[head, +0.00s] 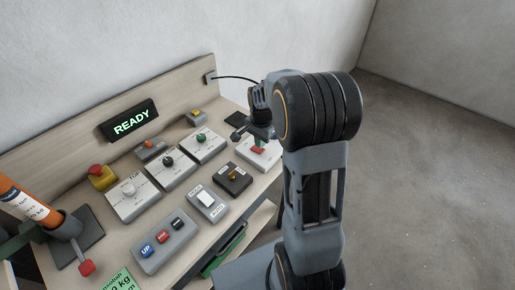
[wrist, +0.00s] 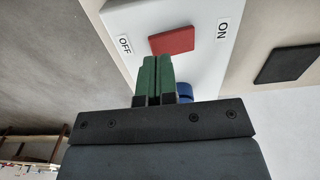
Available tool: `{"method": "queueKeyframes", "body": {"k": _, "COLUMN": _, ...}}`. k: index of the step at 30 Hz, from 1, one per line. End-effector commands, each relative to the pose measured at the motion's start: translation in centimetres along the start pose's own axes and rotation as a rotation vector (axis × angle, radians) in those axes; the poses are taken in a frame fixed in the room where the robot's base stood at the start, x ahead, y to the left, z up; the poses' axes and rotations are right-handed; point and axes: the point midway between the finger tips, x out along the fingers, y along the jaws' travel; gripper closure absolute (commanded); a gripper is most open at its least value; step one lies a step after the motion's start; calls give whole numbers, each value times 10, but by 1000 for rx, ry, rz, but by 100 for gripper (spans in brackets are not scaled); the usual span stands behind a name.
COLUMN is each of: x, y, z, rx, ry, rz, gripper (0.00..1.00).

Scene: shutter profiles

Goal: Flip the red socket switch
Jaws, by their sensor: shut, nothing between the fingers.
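The red socket switch (wrist: 171,41) is a flat red rocker on a white box (wrist: 195,65), between an OFF label (wrist: 125,45) and an ON label (wrist: 223,29) in the wrist view. In the head view the red switch (head: 258,150) is at the right end of the panel, partly behind my arm. My gripper (wrist: 152,62) has its green fingertips shut with nothing between them. In the wrist view the tips lie just below the switch's OFF-side end; whether they touch the box is unclear. A blue part (wrist: 185,92) is mostly hidden behind the fingers.
A dark square (wrist: 287,64) lies right of the box in the wrist view. The backboard (head: 175,95) rises behind.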

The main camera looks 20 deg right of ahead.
Motion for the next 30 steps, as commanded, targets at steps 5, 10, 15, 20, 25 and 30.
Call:
{"method": "queueKeyframes", "body": {"k": 5, "x": 0, "y": 0, "z": 0, "rx": 0, "ry": 0, "rz": 0, "gripper": 100}}
{"method": "queueKeyframes", "body": {"k": 10, "x": 0, "y": 0, "z": 0, "rx": 0, "ry": 0, "rz": 0, "gripper": 100}}
{"method": "queueKeyframes", "body": {"k": 15, "x": 0, "y": 0, "z": 0, "rx": 0, "ry": 0, "rz": 0, "gripper": 100}}
{"method": "queueKeyframes", "body": {"k": 20, "x": 1, "y": 0, "z": 0, "rx": 0, "ry": 0, "rz": 0, "gripper": 100}}
{"method": "queueKeyframes", "body": {"k": 25, "x": 4, "y": 0, "z": 0, "rx": 0, "ry": 0, "rz": 0, "gripper": 100}}
{"method": "queueKeyframes", "body": {"k": 30, "x": 6, "y": 0, "z": 0, "rx": 0, "ry": 0, "rz": 0, "gripper": 100}}
